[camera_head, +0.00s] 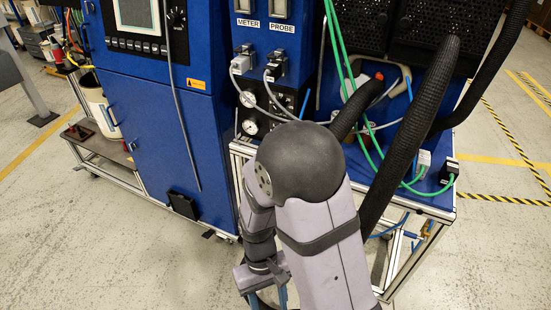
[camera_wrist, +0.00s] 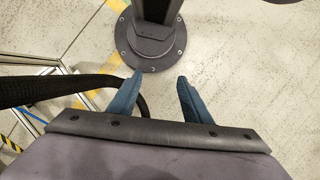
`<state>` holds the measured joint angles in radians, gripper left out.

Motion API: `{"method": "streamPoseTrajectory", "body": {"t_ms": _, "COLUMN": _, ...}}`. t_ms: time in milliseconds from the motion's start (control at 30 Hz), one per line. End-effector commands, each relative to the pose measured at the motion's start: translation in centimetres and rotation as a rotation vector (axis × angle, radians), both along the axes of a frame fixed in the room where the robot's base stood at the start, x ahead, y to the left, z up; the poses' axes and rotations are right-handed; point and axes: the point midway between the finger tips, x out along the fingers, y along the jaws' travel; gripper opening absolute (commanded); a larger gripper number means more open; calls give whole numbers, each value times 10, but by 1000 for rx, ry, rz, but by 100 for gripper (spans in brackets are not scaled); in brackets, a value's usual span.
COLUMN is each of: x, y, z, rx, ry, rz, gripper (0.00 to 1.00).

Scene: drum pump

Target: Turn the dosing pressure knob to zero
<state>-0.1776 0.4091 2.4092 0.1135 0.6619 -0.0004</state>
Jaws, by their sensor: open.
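The blue machine (camera_head: 165,130) fills the middle of the head view. A panel with round white gauges (camera_head: 249,127) and small dark knobs sits below the METER and PROBE labels, partly hidden by cables and my arm. I cannot tell which knob is the dosing pressure knob or read its setting. A round black dial (camera_head: 177,18) also shows on the upper left panel. My gripper (camera_head: 267,296) points down, low in front of the machine and well below the gauges. In the wrist view its two blue fingers (camera_wrist: 160,76) are apart with nothing between them.
Grey cables (camera_head: 240,66) plug in above the gauges. Green hoses (camera_head: 345,70) and thick black hoses (camera_head: 410,125) hang on the right. A metal frame (camera_head: 437,205) supports the right side. Open floor (camera_head: 90,240) lies at the left front.

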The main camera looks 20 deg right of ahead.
Motion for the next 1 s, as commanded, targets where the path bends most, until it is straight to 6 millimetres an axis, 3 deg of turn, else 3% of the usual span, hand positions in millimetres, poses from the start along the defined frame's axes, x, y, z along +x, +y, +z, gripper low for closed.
{"method": "streamPoseTrajectory", "body": {"t_ms": 33, "x": 17, "y": 12, "z": -42, "rx": 12, "ry": -32, "rz": -36, "gripper": 44}}
{"method": "streamPoseTrajectory", "body": {"t_ms": 133, "x": 75, "y": 35, "z": -91, "rx": 33, "ry": -192, "rz": -163, "gripper": 44}}
{"method": "streamPoseTrajectory", "body": {"t_ms": 233, "x": 138, "y": 43, "z": -114, "rx": 35, "ry": -380, "rz": -305, "gripper": 44}}
{"method": "streamPoseTrajectory", "body": {"t_ms": 367, "x": 220, "y": 35, "z": -113, "rx": 24, "ry": -645, "rz": -502, "gripper": 44}}
{"method": "streamPoseTrajectory", "body": {"t_ms": 500, "x": 302, "y": 8, "z": -77, "rx": 5, "ry": -953, "rz": -713, "gripper": 44}}
{"method": "streamPoseTrajectory", "body": {"t_ms": 600, "x": 347, "y": -19, "z": -35, "rx": -9, "ry": -1180, "rz": -859, "gripper": 44}}
{"method": "streamPoseTrajectory", "body": {"t_ms": 700, "x": 375, "y": -50, "z": 10, "rx": -31, "ry": -1395, "rz": -995, "gripper": 44}}
{"method": "streamPoseTrajectory", "body": {"t_ms": 800, "x": 385, "y": -79, "z": 52, "rx": -58, "ry": -1587, "rz": -1103, "gripper": 44}}
{"method": "streamPoseTrajectory", "body": {"t_ms": 1000, "x": 378, "y": -115, "z": 111, "rx": -94, "ry": -1864, "rz": -1218, "gripper": 44}}
